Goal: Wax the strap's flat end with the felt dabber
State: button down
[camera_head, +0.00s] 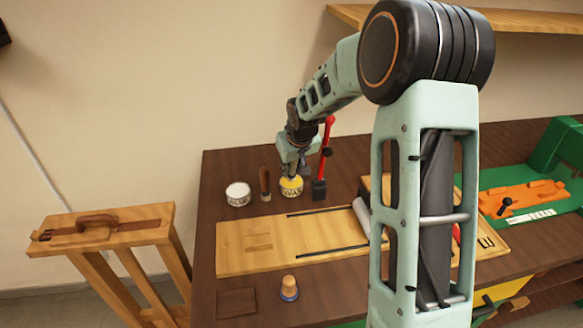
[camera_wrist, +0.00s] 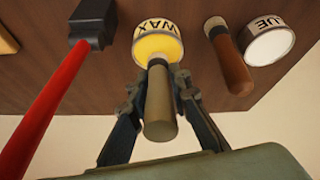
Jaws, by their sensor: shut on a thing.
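My gripper (camera_wrist: 150,90) is shut on the felt dabber (camera_wrist: 160,105), a grey-brown cylinder. In the wrist view the dabber's far end overlaps the yellow wax in the tin marked WAX (camera_wrist: 170,22); I cannot tell whether it touches. In the head view my gripper (camera_head: 297,170) is right above the wax tin (camera_head: 291,190), and the dabber is mostly hidden. A brown strap (camera_head: 130,227) with a raised loop and a buckle at its left end lies on top of a wooden stand (camera_head: 85,245) left of the table.
A white glue pot (camera_head: 238,195) and a brown-handled tool (camera_head: 265,184) stand left of the wax. A red-handled tool with a black head (camera_head: 319,190) stands close on its right. A wooden board (camera_head: 235,255) and a cork-topped piece (camera_head: 289,288) are nearer. A gap separates stand and table (camera_head: 215,180).

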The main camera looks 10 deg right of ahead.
jog(key=shift+f+b, duration=0.4)
jog(key=shift+f, duration=0.05)
dwell(1.3)
jog(key=shift+r+p, duration=2.4)
jog(key=shift+r, duration=1.2)
jog(key=s+r+m+h+p, duration=0.1)
jog(key=s+r+m+p, duration=0.2)
jog(key=s, duration=1.1)
jog(key=shift+s+r+h+p, duration=0.15)
jog(key=shift+h+p, duration=0.15)
jog(key=shift+p, duration=0.35)
jog(key=shift+s+a, duration=0.1)
jog(key=shift+a, duration=0.05)
